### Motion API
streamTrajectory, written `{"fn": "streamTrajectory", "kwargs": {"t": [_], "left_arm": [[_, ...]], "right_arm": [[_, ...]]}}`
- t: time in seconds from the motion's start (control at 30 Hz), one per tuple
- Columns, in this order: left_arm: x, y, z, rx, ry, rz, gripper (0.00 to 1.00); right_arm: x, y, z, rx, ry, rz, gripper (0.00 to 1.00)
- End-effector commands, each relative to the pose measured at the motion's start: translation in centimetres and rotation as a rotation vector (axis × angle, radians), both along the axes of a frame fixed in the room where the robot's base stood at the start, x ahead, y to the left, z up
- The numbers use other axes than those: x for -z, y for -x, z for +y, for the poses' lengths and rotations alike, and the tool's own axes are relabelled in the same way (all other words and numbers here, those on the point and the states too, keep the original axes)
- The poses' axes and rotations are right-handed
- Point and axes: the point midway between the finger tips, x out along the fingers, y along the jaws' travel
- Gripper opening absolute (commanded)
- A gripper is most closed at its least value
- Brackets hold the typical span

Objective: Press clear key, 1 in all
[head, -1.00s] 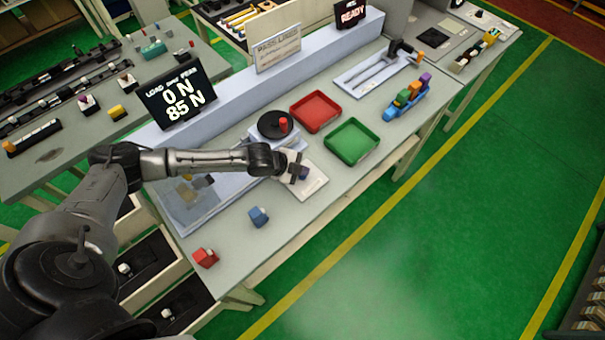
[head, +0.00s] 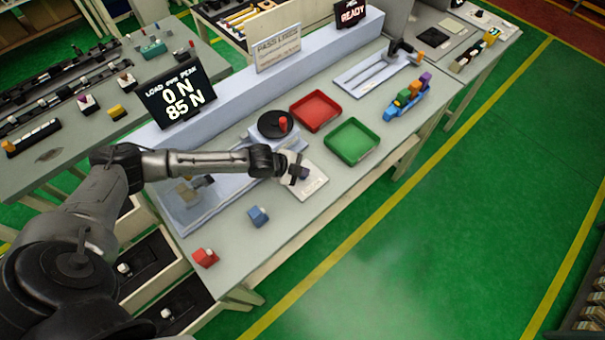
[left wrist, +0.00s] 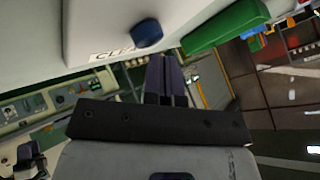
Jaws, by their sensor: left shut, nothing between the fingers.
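The clear key is a round dark blue button (left wrist: 147,33) on a white box (left wrist: 90,25), with a partly hidden label (left wrist: 113,52) reading "CLE…" beside it. In the head view the white box (head: 317,187) lies on the bench in front of the green tray, partly covered by my left gripper. My left gripper (head: 302,175) is at this box. In the left wrist view its dark fingers (left wrist: 164,72) are together and empty, with the tips close to the blue key. I cannot tell whether they touch it. My right gripper is not in view.
A green tray (head: 351,158) and a red tray (head: 333,115) lie behind the box. A black disc with a red knob (head: 283,124) stands to the left. A blue block (head: 258,215) and a red block (head: 205,258) sit nearer. The load display (head: 175,96) reads 0 N, peak 85 N.

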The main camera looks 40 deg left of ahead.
Motion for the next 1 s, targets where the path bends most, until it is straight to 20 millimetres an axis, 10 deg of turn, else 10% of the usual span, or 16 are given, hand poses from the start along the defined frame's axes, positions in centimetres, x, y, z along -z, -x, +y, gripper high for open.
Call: {"fn": "streamTrajectory", "kwargs": {"t": [1.0], "left_arm": [[0.76,0.0,0.0,0.0,0.0,0.0,0.0]], "right_arm": [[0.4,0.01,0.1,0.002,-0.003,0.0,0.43]]}}
